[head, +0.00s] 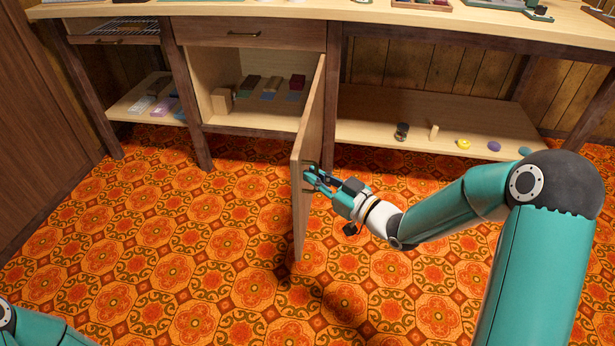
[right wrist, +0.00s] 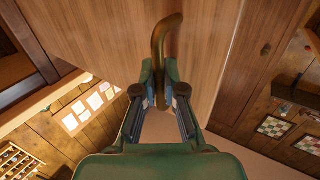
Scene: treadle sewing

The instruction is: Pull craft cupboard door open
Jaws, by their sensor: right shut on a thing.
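The craft cupboard door (head: 301,205) stands wide open, swung out from the right side of the cupboard (head: 203,72) and seen nearly edge-on. Its outer face also fills the upper part of the right wrist view (right wrist: 110,30). My right gripper (head: 313,178) is at the door's outer face and shut on the curved brass handle (right wrist: 159,42). In the right wrist view, the gripper's fingers (right wrist: 163,98) are on both sides of the handle's lower part. Only a piece of my left arm shows at the bottom left; its gripper is out of view.
Inside the cupboard are a wooden block (head: 221,100) and several dark and coloured stacks. A closed drawer (head: 250,34) is above. The open shelf (head: 365,130) on the right holds small items, including a yellow ring (head: 463,143). The patterned floor (head: 170,260) in front is clear.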

